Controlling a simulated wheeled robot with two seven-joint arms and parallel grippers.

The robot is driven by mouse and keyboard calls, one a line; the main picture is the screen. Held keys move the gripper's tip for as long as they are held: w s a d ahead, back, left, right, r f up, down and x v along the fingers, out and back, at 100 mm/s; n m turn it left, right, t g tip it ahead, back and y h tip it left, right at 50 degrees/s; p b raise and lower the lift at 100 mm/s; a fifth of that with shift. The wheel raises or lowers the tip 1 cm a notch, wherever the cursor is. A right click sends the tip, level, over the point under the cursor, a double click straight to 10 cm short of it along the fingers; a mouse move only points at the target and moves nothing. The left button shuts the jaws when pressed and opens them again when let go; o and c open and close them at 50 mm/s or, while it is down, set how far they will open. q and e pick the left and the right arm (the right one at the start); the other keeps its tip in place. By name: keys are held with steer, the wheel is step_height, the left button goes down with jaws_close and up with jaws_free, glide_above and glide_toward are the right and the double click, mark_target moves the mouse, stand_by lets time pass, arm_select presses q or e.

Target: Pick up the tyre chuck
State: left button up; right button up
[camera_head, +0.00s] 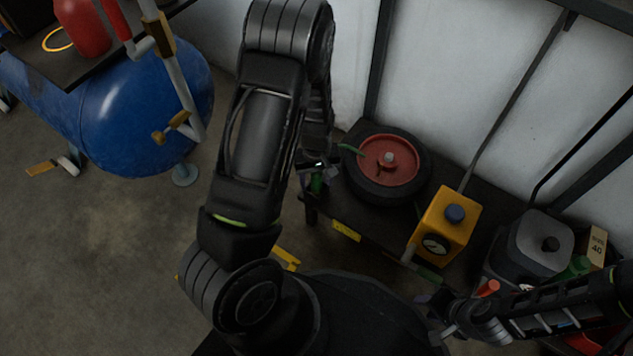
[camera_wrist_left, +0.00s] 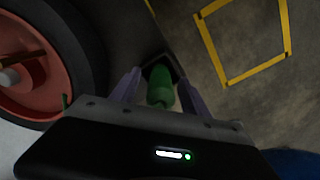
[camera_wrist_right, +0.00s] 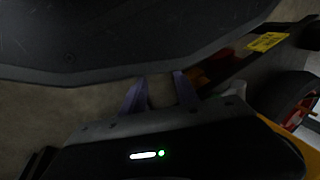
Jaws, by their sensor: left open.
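A green handle-like piece, which looks like the tyre chuck (camera_head: 316,184), sits at the left end of the dark bench. In the left wrist view the green piece (camera_wrist_left: 159,88) stands in a dark square holder at the bench edge. My left gripper (camera_head: 318,170) is above it; in its wrist view the fingers (camera_wrist_left: 160,80) are open, one on each side of the green piece, with gaps visible. My right gripper (camera_head: 438,308) is low at the right; in its wrist view the fingers (camera_wrist_right: 159,85) are apart with nothing between them.
A wheel with a red hub (camera_head: 389,161) lies on the bench beside my left gripper. A yellow gauge box (camera_head: 444,228) and a grey canister (camera_head: 541,240) stand further right. A blue tank (camera_head: 130,115) is at the left.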

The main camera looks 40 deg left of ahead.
arm_select(q)
jaws_close()
stand_by(0.4)
step_height(320, 180, up, 10)
steer(key=p, duration=0.5)
stand_by(0.8)
